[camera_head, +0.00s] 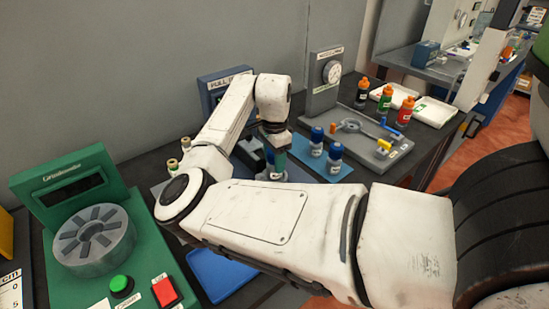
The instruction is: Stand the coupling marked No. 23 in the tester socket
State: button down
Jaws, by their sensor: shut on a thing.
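My gripper (276,142) points down at the middle of the bench, in front of the blue panel (215,84) lettered "PULL…". It is shut on a small part (279,158), which shows teal below the fingers. My arm and fingers hide most of it. No mark can be read on it, so I cannot tell whether it is No. 23 or whether it touches what is below. A grey stand with a round dial (332,72) is behind and to the right. I cannot make out the tester socket; my arm covers much of that area.
Several orange-capped bottles (404,112) stand further right. A green machine with a grey rotor (93,235) is at left. Two small tan-topped pieces (172,165) stand left of my forearm.

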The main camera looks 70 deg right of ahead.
jog(key=shift+f, duration=0.55)
jog(key=c, duration=0.8)
grip_release()
jog(key=shift+o, duration=0.2)
notch_tip(320, 180, up, 11)
jog(key=p, duration=0.9)
jog(key=shift+f, duration=0.1)
